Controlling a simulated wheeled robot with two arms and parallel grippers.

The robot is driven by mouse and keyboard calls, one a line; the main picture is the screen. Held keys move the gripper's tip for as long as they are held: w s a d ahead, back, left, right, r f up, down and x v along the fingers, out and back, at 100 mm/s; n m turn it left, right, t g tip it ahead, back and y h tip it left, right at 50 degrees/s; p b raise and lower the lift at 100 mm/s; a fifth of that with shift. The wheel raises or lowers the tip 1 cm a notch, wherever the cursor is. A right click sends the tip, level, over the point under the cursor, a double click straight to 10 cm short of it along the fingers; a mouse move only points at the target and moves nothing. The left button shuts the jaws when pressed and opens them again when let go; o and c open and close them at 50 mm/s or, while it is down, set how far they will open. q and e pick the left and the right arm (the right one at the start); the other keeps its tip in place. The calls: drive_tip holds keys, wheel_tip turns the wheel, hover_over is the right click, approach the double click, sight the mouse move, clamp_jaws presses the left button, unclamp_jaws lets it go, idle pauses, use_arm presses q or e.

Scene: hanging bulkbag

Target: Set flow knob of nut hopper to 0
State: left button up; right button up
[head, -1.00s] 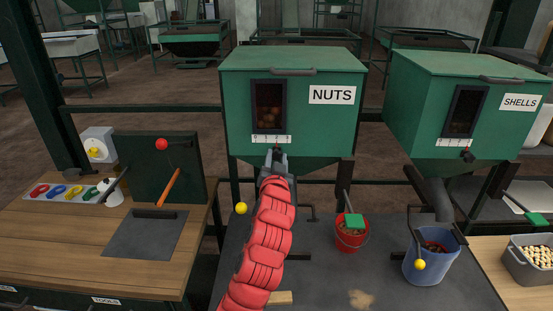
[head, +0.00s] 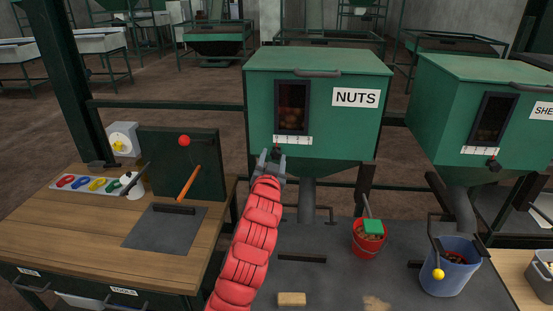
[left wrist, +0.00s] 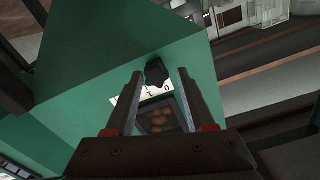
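The green nut hopper (head: 315,105), labelled NUTS, stands beyond the grey table. Under its window is a white scale plate (head: 293,140). The dark flow knob (head: 277,151) is at the left end of the scale, by the 0 mark as far as I can tell. It also shows in the left wrist view (left wrist: 157,72), at the 0 end of the plate. My left gripper (head: 271,158) is at the knob. In the left wrist view its fingers (left wrist: 159,76) are spread, with the knob between and just beyond the tips, gaps on both sides. My right gripper is not in view.
A SHELLS hopper (head: 465,110) stands to the right. A red bucket (head: 368,246) and a blue bucket (head: 445,275) stand on the grey table. A wooden bench (head: 75,215) with a tool panel is at left. A wooden block (head: 291,299) lies near the front.

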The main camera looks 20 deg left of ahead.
use_arm(q)
drive_tip(key=shift+o, duration=0.6)
drive_tip(key=shift+d, duration=0.1)
drive_tip(key=p+v, duration=1.2)
drive_tip(key=v, duration=0.5)
drive_tip(key=shift+s+p, duration=0.2)
drive_tip(key=shift+p, duration=0.1)
drive_tip(key=shift+r, duration=0.15)
